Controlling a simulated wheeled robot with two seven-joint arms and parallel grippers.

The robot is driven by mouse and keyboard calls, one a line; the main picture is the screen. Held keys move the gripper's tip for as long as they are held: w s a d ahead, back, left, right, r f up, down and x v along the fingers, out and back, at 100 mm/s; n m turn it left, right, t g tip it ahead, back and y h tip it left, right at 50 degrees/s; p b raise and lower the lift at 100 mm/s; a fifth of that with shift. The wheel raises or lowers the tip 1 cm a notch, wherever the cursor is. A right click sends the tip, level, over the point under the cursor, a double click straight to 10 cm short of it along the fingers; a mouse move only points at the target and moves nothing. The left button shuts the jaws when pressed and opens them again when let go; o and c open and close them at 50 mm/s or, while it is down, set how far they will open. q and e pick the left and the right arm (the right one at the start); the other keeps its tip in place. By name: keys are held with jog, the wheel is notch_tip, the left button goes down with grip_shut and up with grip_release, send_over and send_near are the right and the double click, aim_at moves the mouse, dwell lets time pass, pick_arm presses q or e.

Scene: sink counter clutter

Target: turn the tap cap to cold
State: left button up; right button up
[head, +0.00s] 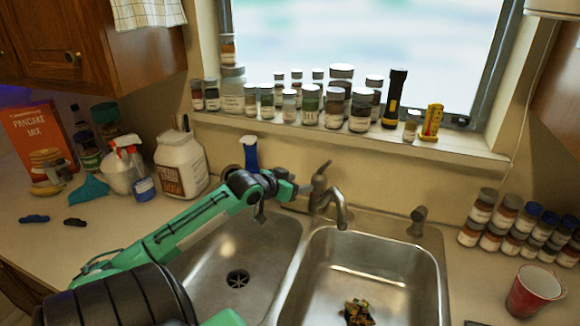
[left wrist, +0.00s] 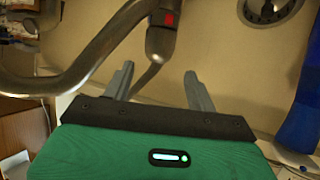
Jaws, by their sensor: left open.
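The metal tap (head: 322,192) stands behind the divider between the two sink basins, its spout curving to the right in the head view. Its cap (head: 321,168) is at the top. In the left wrist view the tap cap (left wrist: 162,40) shows a red mark, and a thin lever (left wrist: 147,78) runs down from it toward the space between my fingers. My left gripper (head: 298,191) is just left of the tap in the head view; its fingers (left wrist: 160,84) are open, apart on either side of the lever's lower end. Contact cannot be told. My right gripper is not in view.
A blue spray bottle (head: 250,155) stands behind my left wrist. Several jars and a black flashlight (head: 395,98) line the windowsill. A small metal fixture (head: 417,221) stands right of the tap. A dark yellowish item (head: 358,312) lies in the right basin (head: 395,262).

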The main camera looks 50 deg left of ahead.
pick_arm(q)
jog(key=shift+v, duration=1.35)
